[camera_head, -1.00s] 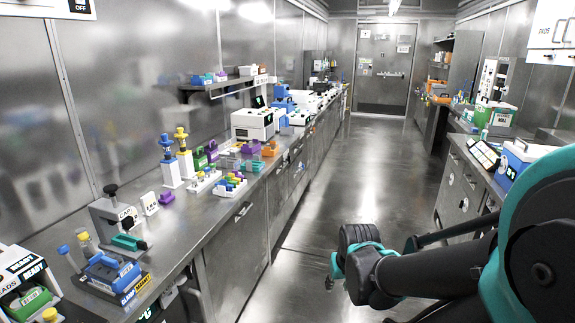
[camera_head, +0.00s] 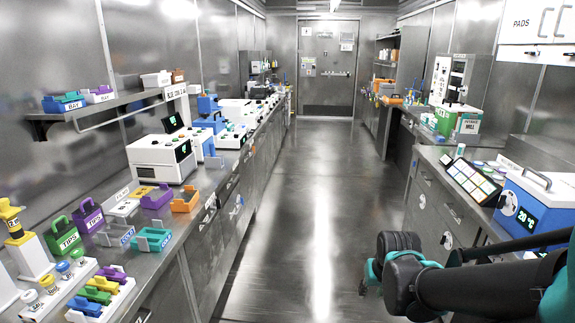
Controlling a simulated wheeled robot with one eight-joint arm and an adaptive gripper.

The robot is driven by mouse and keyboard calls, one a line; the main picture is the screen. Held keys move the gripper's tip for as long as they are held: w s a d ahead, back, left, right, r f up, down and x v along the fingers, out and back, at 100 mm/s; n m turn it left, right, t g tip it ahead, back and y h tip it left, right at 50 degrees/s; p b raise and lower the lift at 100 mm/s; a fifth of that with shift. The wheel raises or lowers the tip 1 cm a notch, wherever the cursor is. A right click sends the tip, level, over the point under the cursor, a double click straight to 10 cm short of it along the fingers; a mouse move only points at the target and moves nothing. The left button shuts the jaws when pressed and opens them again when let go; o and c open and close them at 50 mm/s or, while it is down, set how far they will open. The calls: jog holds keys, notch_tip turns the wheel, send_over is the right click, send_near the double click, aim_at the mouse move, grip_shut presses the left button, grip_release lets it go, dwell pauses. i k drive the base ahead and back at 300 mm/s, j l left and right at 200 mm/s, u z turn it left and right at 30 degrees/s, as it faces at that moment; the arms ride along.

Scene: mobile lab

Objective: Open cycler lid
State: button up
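No machine in view carries a label I can read as cycler. A white boxy machine (camera_head: 163,158) with a dark display on its right face stands on the left bench; its top looks closed. Farther back on that bench are blue-and-white machines (camera_head: 207,118) and low white devices (camera_head: 236,110), too small to tell lid state. My arm reaches in from the lower right over the aisle, with its dark ribbed end (camera_head: 398,243) apart from both benches. The gripper (camera_head: 364,286) is mostly hidden behind it; the fingers cannot be made out.
The aisle floor (camera_head: 310,200) is clear up to the door (camera_head: 328,65).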

aim_at(217, 123)
jog(key=i+u, duration=0.1)
jog(key=i, duration=0.85)
jog(key=i+l+u, duration=0.1)
jog(key=i, duration=0.8)
jog(key=l, duration=0.1)
